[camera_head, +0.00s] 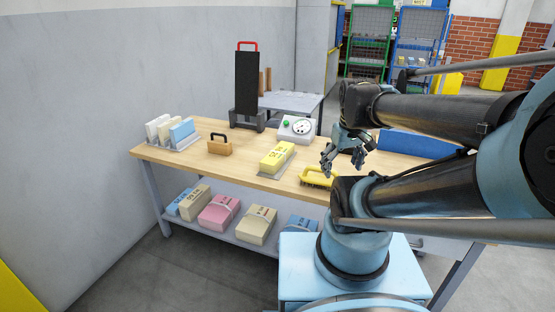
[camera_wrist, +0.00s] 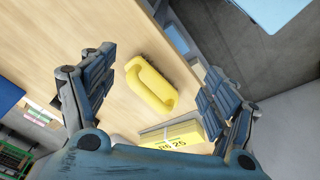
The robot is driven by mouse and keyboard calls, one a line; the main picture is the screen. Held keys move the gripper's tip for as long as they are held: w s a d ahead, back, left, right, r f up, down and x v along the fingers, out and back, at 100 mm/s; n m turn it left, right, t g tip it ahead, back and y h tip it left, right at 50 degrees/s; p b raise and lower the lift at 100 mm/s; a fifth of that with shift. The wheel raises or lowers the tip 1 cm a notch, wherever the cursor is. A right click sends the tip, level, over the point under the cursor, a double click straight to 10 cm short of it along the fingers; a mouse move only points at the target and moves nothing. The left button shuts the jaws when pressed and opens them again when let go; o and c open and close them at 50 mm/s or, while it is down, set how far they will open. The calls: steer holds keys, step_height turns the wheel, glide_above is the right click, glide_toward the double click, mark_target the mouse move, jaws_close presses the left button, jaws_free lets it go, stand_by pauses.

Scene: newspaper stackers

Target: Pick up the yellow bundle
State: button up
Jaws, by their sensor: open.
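The yellow bundle (camera_head: 277,157) lies in a grey metal tray (camera_head: 273,175) near the middle of the wooden table, with dark print on its side. In the wrist view the yellow bundle (camera_wrist: 178,133) shows at the bottom, partly hidden by my gripper's body. My gripper (camera_head: 344,160) is open and empty, above the table to the right of the bundle. In the wrist view its fingers (camera_wrist: 160,68) are spread wide, with the yellow-handled tool (camera_wrist: 152,90) seen between them.
The yellow-handled tool also lies on the table's front edge (camera_head: 318,178), right of the bundle. A white dial scale (camera_head: 296,128) stands behind. A wooden block with a black handle (camera_head: 220,146) stands left. More bundles (camera_head: 221,212) lie on the lower shelf.

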steer(key=w+a+r+n, duration=0.2)
steer(key=w+r+n, duration=0.2)
steer(key=w+n, duration=0.2)
steer(key=n+g, duration=0.2)
steer(key=n, duration=1.9)
glide_above(278, 152)
steer(key=s, duration=0.1)
step_height(278, 152, down, 12)
steer(key=shift+d+f, duration=0.1)
steer(key=shift+d, duration=0.05)
steer(key=shift+w+f, duration=0.25)
steer(key=shift+f, duration=0.85)
steer(key=shift+w+f, duration=0.2)
steer(key=shift+f, duration=1.35)
steer(key=shift+c, duration=0.2)
